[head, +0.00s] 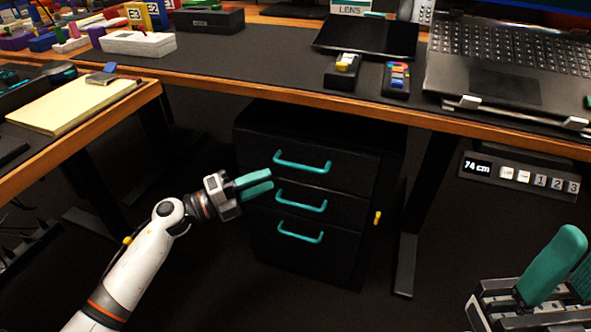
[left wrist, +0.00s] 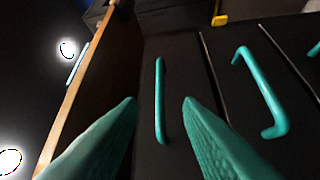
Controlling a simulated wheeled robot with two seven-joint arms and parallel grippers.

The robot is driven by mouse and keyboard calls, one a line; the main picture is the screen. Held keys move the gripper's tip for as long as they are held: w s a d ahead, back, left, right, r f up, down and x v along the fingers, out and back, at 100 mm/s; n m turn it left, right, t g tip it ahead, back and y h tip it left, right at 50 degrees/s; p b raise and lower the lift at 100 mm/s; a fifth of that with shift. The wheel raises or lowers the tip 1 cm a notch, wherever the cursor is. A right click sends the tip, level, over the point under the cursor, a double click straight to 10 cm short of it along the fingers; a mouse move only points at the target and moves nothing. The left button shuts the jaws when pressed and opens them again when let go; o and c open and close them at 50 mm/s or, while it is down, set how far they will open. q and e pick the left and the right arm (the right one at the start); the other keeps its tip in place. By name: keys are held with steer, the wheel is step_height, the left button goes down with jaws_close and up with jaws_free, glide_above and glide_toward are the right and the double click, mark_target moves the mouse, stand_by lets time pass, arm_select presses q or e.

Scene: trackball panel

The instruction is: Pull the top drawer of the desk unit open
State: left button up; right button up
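The black desk unit (head: 256,135) stands under the desk with three drawers, each with a teal handle. The top drawer's handle (head: 302,161) shows in the head view, and the drawers look shut. My left gripper (head: 256,184) is open and just left of the unit's front, close to the top two handles. In the left wrist view, one handle (left wrist: 160,100) lies ahead between the two open teal fingers (left wrist: 160,102), and nothing is held. A second handle (left wrist: 262,92) is to its right. My right gripper (head: 565,275) is at the lower right, apart from the unit, with its fingers partly cut off.
The desk edge (head: 290,93) runs above the unit. A yellow key-like piece (head: 377,217) sticks out at the unit's right side. A desk leg (head: 412,220) and a height panel (head: 520,175) are to the right. The floor before the unit is clear.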

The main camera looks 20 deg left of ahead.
mark_target(299, 165)
arm_select(q)
steer(key=b+x, duration=0.1)
steer(key=x, duration=0.8)
steer(key=shift+w+d, duration=0.15)
steer(key=shift+w, duration=0.1)
steer(key=shift+c, duration=0.2)
jaws_close()
